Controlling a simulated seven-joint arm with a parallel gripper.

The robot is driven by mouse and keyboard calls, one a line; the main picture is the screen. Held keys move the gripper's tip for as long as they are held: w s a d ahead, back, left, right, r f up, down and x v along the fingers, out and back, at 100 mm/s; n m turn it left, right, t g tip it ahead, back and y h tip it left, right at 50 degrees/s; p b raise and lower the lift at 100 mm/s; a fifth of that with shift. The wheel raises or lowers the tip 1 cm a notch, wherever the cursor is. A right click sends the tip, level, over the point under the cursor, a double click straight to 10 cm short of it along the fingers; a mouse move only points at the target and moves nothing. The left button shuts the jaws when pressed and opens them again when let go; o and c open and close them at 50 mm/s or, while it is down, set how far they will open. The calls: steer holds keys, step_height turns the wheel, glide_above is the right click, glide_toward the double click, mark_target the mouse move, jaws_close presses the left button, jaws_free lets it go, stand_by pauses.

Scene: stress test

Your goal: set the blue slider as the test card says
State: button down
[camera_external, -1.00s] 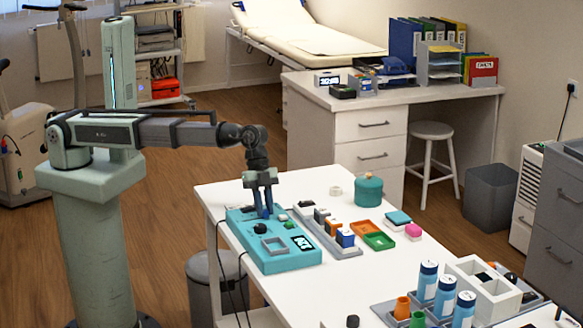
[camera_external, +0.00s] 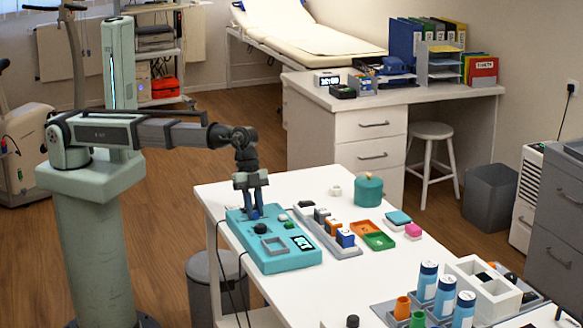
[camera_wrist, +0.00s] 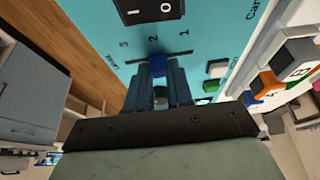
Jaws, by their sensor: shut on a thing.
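The teal panel (camera_external: 292,264) lies at the left end of the white table; it also shows in the wrist view (camera_wrist: 215,25). My gripper (camera_external: 252,212) points down over its far-left part. In the wrist view my gripper (camera_wrist: 158,84) is shut on the blue slider (camera_wrist: 157,66), whose top shows between the fingertips. The slider sits in a dark slot beside the printed marks 3, 2 and 1, about level with the 2. In the external view the fingers cover the slider. I cannot pick out a readable test card.
Blue bottles (camera_external: 445,297) stand farther right.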

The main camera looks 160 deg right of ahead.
steer(key=c, duration=1)
jaws_free()
steer(key=shift+r, duration=0.15)
steer(key=v, duration=1.3)
steer(key=shift+r, duration=0.25)
steer(key=shift+s+d, duration=0.1)
steer(key=shift+d, duration=0.05)
